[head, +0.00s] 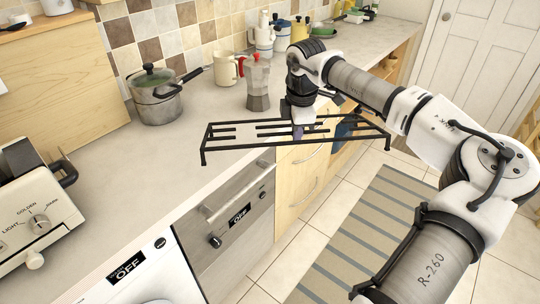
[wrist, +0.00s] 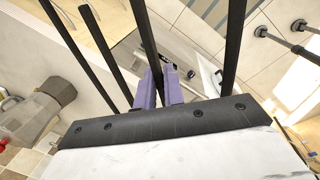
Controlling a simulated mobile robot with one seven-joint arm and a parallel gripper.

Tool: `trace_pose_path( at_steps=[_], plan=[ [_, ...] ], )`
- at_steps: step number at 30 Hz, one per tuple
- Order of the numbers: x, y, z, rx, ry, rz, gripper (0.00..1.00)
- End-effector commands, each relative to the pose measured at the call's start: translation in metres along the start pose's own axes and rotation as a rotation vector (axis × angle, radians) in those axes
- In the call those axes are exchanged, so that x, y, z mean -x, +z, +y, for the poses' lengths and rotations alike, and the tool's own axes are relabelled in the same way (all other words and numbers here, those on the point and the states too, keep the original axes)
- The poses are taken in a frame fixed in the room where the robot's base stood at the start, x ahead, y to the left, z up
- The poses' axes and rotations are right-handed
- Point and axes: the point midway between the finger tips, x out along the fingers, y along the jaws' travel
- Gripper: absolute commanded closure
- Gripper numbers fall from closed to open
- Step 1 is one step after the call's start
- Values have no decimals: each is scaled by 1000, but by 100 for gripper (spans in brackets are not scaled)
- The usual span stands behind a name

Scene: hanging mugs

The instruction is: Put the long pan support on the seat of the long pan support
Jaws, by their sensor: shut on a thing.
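The long pan support (head: 245,146) is a black metal rack of long bars with short legs. My gripper (head: 298,131) is shut on one of its middle bars. The support is held roughly level in the air, in front of the counter edge and partly over the floor. In the wrist view the purple fingers (wrist: 160,92) close around a dark bar, with other bars of the support (wrist: 107,55) running past them. I cannot make out the seat of the long pan support in either view.
A pot (head: 156,98), a cream mug (head: 225,68) and a moka pot (head: 258,85) stand on the counter (head: 160,150) behind the support. A toaster (head: 30,205) is at the left. An oven-like appliance (head: 235,220) is below. A striped rug (head: 365,235) lies on the floor.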

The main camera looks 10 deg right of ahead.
Motion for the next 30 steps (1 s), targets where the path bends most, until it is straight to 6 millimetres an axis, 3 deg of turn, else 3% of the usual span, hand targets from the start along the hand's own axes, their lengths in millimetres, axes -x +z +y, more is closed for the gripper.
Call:
trace_pose_path(
  at_steps=[3,12,25,30],
  plan=[
    [5,38,39,-261,51,-44,100],
    [9,101,99,-694,121,-145,100],
    [12,134,129,-910,153,-209,100],
    [10,128,130,-881,197,-224,100]
  ],
)
